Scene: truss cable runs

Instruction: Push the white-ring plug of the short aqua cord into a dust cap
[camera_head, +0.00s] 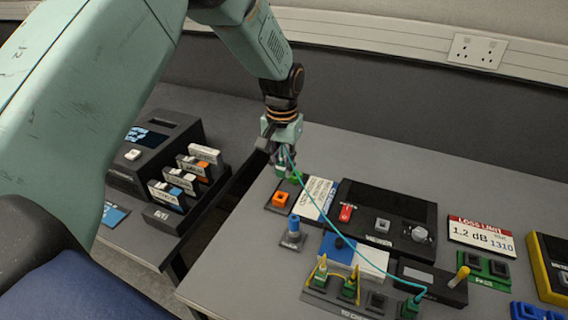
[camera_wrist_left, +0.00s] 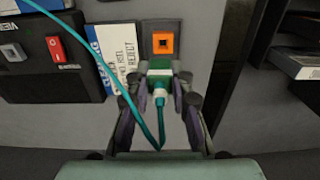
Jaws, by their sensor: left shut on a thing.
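My left gripper (camera_head: 285,172), also in the left wrist view (camera_wrist_left: 160,90), is shut on a green plug (camera_wrist_left: 159,69) at the end of the aqua cord (camera_head: 317,213). A whitish ring (camera_wrist_left: 159,95) shows behind the green body. An orange square piece with a dark opening (camera_wrist_left: 163,42) sits on a dark plate just ahead of the plug; it also shows in the head view (camera_head: 280,198). Whether the plug touches anything below it cannot be told. The cord runs across to a green plug (camera_head: 412,306) at the front row. My right gripper is not in view.
A blue piece (camera_head: 292,228) stands near the orange one. A black box with a red switch (camera_head: 385,214) lies to the right, with a white label card (camera_head: 315,197) beside it. Yellow-corded green plugs (camera_head: 348,288) stand in front. A dark gap (camera_head: 215,215) parts the benches.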

